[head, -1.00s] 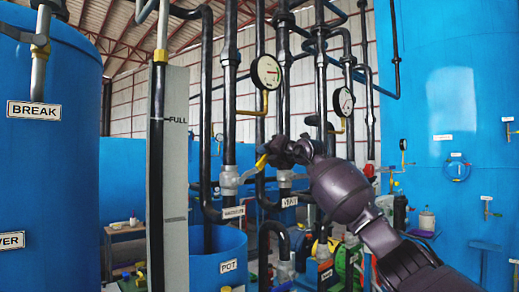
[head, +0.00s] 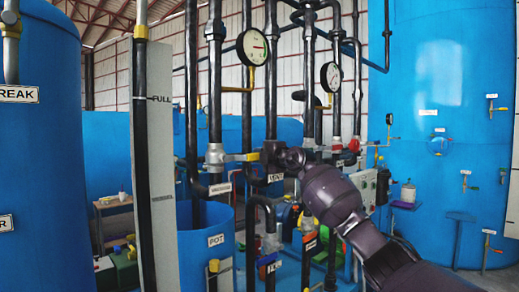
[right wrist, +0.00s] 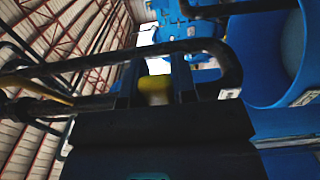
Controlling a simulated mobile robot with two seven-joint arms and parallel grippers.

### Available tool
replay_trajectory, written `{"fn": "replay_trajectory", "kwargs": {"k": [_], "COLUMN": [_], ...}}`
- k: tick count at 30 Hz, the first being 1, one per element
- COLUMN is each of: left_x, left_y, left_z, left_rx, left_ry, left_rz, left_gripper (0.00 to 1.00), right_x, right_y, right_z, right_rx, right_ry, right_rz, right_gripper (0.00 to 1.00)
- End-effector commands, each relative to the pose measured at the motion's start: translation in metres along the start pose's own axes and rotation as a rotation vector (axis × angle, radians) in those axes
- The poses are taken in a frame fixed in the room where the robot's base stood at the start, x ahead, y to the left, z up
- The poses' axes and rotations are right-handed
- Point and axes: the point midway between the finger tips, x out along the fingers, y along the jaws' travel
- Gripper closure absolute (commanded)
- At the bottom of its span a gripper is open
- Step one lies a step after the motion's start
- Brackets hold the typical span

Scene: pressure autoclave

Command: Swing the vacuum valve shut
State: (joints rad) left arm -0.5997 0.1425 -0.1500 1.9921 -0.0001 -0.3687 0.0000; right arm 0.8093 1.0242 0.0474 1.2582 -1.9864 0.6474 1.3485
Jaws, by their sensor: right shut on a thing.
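The vacuum valve (head: 215,156) is a grey body on a black vertical pipe, left of centre in the head view, above a label that appears to read VACUUM (head: 220,189). Its yellow lever (head: 240,157) sticks out to the right, about level and across the pipe. My right gripper (head: 259,156) is shut on the lever's outer end, and its fingers hide the tip. In the right wrist view the yellow lever end (right wrist: 154,88) sits between the two dark fingers. My left gripper is not in view.
Black vertical pipes with two gauges (head: 252,46) (head: 331,77) stand close around my right gripper. Another labelled valve pipe (head: 271,178) is just behind it. The blue POT tank (head: 208,258) is below. A tall sight-glass board (head: 160,160) marked FULL stands left.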

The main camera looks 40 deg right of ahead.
Motion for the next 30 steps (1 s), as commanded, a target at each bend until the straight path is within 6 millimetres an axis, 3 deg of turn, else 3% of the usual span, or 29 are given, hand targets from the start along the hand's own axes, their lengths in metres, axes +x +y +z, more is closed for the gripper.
{"fn": "replay_trajectory", "kwargs": {"k": [16,17,21,30], "left_x": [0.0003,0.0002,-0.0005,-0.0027], "left_y": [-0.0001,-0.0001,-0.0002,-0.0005], "left_z": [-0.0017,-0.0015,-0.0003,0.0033], "left_rx": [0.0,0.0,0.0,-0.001], "left_ry": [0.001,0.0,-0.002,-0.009], "left_rz": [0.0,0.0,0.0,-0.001], "left_gripper": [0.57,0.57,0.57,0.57], "right_x": [0.0005,0.0005,0.0005,-0.0005], "right_y": [-0.0065,-0.0067,-0.006,-0.0043], "right_z": [-0.0001,-0.0001,-0.0002,-0.0001], "right_rx": [0.032,0.033,0.03,0.026], "right_ry": [0.001,0.001,0.001,0.0], "right_rz": [-0.005,-0.005,-0.004,-0.002], "right_gripper": [1.0,0.73,0.52,0.49]}}
